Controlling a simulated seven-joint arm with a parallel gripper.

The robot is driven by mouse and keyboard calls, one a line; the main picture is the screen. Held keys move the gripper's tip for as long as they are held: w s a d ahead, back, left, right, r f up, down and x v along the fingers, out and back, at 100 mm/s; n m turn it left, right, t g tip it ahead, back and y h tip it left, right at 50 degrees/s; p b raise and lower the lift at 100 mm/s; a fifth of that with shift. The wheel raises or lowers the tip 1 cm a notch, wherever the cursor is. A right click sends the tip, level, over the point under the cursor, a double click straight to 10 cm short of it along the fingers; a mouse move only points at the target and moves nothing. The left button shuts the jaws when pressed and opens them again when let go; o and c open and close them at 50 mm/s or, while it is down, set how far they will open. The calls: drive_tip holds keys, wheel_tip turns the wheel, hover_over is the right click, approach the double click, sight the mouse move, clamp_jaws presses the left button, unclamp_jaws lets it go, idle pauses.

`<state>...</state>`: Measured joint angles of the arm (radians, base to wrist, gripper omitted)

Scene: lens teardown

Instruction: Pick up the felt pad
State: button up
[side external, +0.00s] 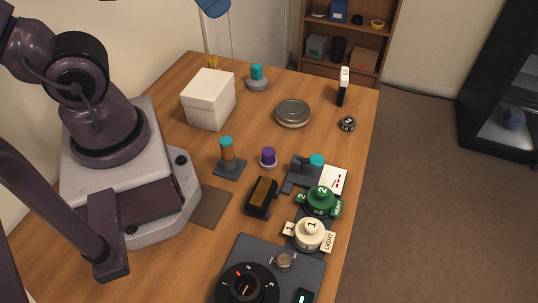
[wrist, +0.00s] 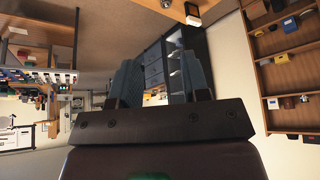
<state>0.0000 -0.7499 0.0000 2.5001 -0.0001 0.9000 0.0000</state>
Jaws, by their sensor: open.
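A flat, thin grey-brown square (side external: 210,206) lies on the wooden table beside my base in the side external view; it looks like the felt pad, but I cannot be sure. Its left part is hidden behind the base. My gripper (wrist: 160,65) shows in the wrist view with its two fingers apart and nothing between them. It points away from the tabletop, out at the room. My gripper cannot be made out in the side external view, so its distance from the pad is unclear.
On the table (side external: 160,95) stand a white box (side external: 208,99), a round metal dish (side external: 293,112), a post with a teal top (side external: 228,155), a dark block (side external: 262,197), green (side external: 320,201) and cream (side external: 309,235) knobs, and a dial panel (side external: 243,283).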

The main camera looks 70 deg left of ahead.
drive_tip(key=shift+c, duration=0.5)
